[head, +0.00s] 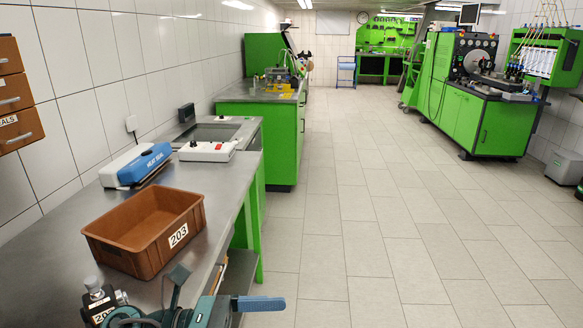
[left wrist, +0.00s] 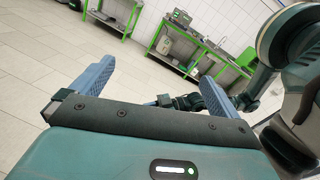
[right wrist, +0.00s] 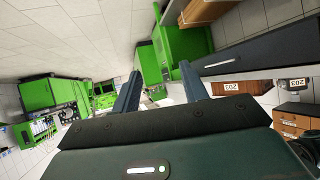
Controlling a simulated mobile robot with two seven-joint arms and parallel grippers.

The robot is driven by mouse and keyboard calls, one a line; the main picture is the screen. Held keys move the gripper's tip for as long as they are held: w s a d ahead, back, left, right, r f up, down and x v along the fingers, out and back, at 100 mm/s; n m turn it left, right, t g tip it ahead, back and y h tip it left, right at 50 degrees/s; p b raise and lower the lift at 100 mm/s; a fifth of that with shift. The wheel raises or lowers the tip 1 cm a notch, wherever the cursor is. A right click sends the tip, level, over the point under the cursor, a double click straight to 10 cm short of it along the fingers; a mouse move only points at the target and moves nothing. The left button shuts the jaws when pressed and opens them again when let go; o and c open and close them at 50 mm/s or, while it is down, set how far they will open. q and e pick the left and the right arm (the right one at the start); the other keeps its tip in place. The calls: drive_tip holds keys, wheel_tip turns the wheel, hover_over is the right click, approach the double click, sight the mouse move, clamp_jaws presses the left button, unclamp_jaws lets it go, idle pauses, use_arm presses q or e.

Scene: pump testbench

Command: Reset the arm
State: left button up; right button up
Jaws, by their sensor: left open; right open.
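My left gripper (left wrist: 155,72) is open and empty; its two pale blue fingers stand wide apart in the left wrist view, with floor and distant benches beyond. Part of my arm and a blue finger show at the bottom of the head view, by the front edge of the workbench (head: 220,190); they look like the left one. My right gripper (right wrist: 159,78) is open and empty in the right wrist view, its fingers apart with nothing between them. It is not clearly seen in the head view. A link of my other arm shows at right in the left wrist view.
The workbench holds a brown bin (head: 140,235) labelled 203, a blue-white heat sealer (head: 145,163), a white control box (head: 208,151) and a small labelled metal device (head: 100,300). Tiled floor (head: 350,230) is clear in the middle. A green pump machine (head: 470,105) stands right.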

use_arm(q)
drive_tip(key=w+a+f+n+t+y+p, duration=0.1)
drive_tip(key=w+a+f+n+t+y, duration=0.2)
drive_tip(key=n+t, duration=0.85)
drive_tip(key=w+a+f+n+t+y, duration=0.2)
drive_tip(key=a+f+n+t+y, duration=0.15)
drive_tip(key=n, duration=1.55)
drive_tip(key=s+a+f+n+g+y, duration=0.2)
drive_tip(key=s+f+n+g+y, duration=0.1)
drive_tip(key=f+n, duration=0.5)
drive_tip(key=s+a+f+n+g+y+p, duration=0.1)
drive_tip(key=s+a+f+n+g+y, duration=0.1)
drive_tip(key=s+f+n+y, duration=0.3)
drive_tip(key=s+f+n, duration=0.3)
drive_tip(key=f, duration=0.1)
drive_tip(key=shift+s+f+n+g, duration=0.2)
drive_tip(key=shift+s+n+g, duration=0.05)
drive_tip(key=shift+n+g, duration=0.15)
